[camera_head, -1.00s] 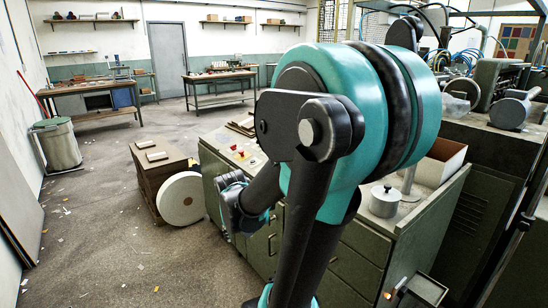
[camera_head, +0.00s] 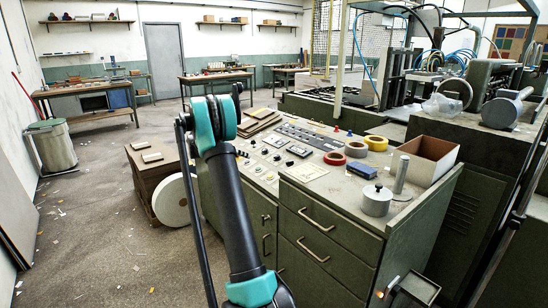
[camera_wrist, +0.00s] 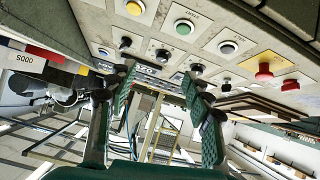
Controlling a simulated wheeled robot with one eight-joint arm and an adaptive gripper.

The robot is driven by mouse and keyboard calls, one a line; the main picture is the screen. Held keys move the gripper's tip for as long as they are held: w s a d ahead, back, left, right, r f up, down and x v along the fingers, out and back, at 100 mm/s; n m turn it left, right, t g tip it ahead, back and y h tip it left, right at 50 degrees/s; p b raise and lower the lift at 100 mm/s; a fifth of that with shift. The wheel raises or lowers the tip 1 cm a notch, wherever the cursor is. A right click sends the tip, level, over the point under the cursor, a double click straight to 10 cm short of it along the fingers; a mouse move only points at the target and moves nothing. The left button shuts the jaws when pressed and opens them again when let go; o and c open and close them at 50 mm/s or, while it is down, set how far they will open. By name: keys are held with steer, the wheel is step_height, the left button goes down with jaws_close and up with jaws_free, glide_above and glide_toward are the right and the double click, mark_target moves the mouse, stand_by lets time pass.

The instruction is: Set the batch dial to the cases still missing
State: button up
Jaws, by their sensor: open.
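The control panel (camera_head: 290,150) slopes along the top of the green cabinet; its dials are too small to tell apart there. In the wrist view the panel (camera_wrist: 150,30) fills the top, tilted. It carries several black knobs, including one at left (camera_wrist: 124,43), one in the middle (camera_wrist: 163,56) and one at right (camera_wrist: 197,70). Their labels are unreadable, so I cannot tell which is the batch dial. A dark display (camera_wrist: 146,69) with pale characters shows between the fingertips. My gripper (camera_wrist: 160,78) is open and empty, fingers pointing towards the panel. In the head view my arm hides it.
Tape rolls (camera_head: 357,149), a metal pot (camera_head: 377,200) and an open carton (camera_head: 422,158) stand on the cabinet.

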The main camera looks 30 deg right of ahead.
mark_target(276, 156)
steer(key=w+d+f+m, duration=0.1)
steer(key=d+f, duration=0.1)
steer(key=d, duration=0.5)
steer(key=w+d+f+m+h, duration=0.1)
steer(key=w+d+f, duration=0.1)
steer(key=d, duration=0.5)
steer(key=w+d+f+m+g, duration=0.1)
steer(key=d+f, duration=0.3)
steer(key=d, duration=0.4)
steer(key=shift+w+d+h, duration=0.1)
steer(key=shift+w+h, duration=0.3)
steer(key=c, duration=1.2)
